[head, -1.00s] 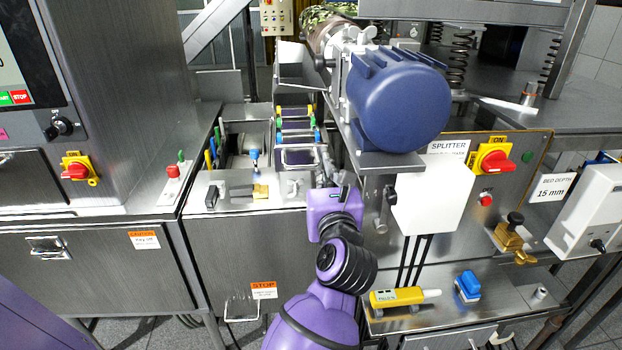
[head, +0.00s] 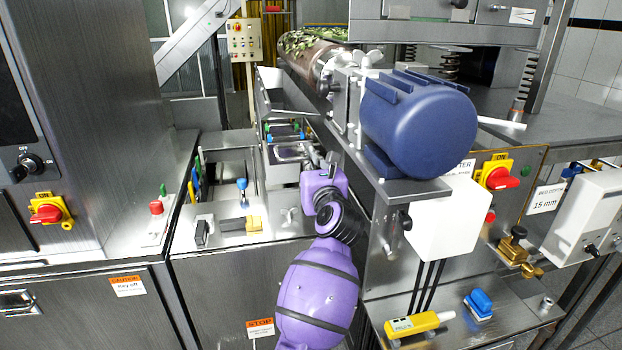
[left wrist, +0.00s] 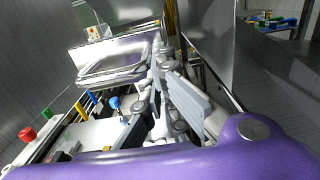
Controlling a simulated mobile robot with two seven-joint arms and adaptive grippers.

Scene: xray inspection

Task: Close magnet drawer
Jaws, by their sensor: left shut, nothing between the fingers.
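The magnet drawer (head: 284,172) is a metal drawer with a loop handle on its front, at the middle left in the head view. Colour-tipped bars show behind the front, so part of it sticks out. In the left wrist view the drawer front (left wrist: 118,50) and handle fill the upper left. My left gripper (head: 329,163) is at the right side of the drawer front, its fingers mostly hidden behind the purple wrist. In the left wrist view the fingers (left wrist: 172,95) are shut and empty, close to the front's right edge. I cannot tell whether they touch. My right gripper is not in view.
A blue motor (head: 418,112) and white box (head: 447,222) stand close right of my left arm. A steel deck with a wing nut (head: 290,213) and a black-handled part (head: 202,232) lies below the drawer. An open bay with coloured posts (head: 197,178) is left.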

